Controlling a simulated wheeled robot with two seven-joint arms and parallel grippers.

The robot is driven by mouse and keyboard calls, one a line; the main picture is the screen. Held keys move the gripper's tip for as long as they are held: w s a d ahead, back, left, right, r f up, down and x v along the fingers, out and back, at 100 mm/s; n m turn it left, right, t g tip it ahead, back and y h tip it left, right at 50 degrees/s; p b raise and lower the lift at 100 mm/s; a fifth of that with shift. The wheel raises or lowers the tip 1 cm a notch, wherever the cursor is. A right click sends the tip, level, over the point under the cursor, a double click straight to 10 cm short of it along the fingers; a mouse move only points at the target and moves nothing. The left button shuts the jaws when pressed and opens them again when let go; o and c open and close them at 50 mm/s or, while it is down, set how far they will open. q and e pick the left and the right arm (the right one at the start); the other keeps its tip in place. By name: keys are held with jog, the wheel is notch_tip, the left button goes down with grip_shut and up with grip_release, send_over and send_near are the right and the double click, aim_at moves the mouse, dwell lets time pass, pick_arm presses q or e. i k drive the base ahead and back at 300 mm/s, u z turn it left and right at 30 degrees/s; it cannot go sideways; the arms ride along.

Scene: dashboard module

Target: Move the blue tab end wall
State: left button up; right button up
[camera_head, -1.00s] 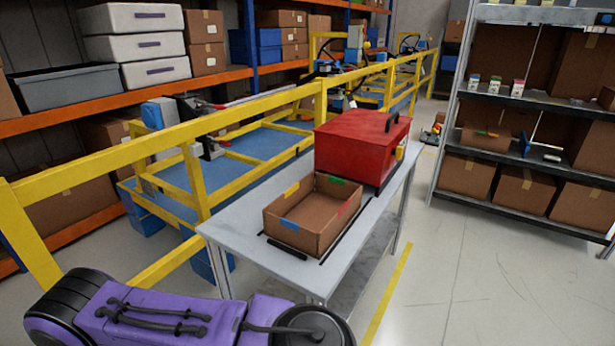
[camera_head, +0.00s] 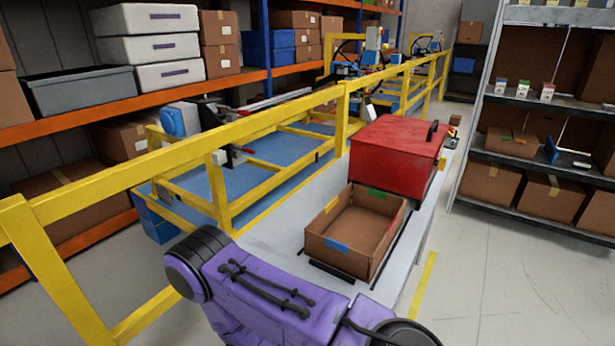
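An open cardboard box (camera_head: 345,262) sits on the grey table in the head view, right of the middle. Its near wall carries a blue tab (camera_head: 337,244) on the top edge. A green tab (camera_head: 377,193) is on the far wall and a yellow tab (camera_head: 332,204) on the left wall. A purple arm link of mine crosses the bottom of the view in front of the table. Neither of my grippers shows.
A red toolbox (camera_head: 395,155) with a black handle stands just behind the box on the grey table (camera_head: 285,222). A yellow rail (camera_head: 180,155) runs along the table's left side. Shelves (camera_head: 545,100) stand at the right, with open floor before them.

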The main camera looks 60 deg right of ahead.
aim_at(348, 259)
jog(key=i, duration=0.65)
jog(key=z, duration=2.55)
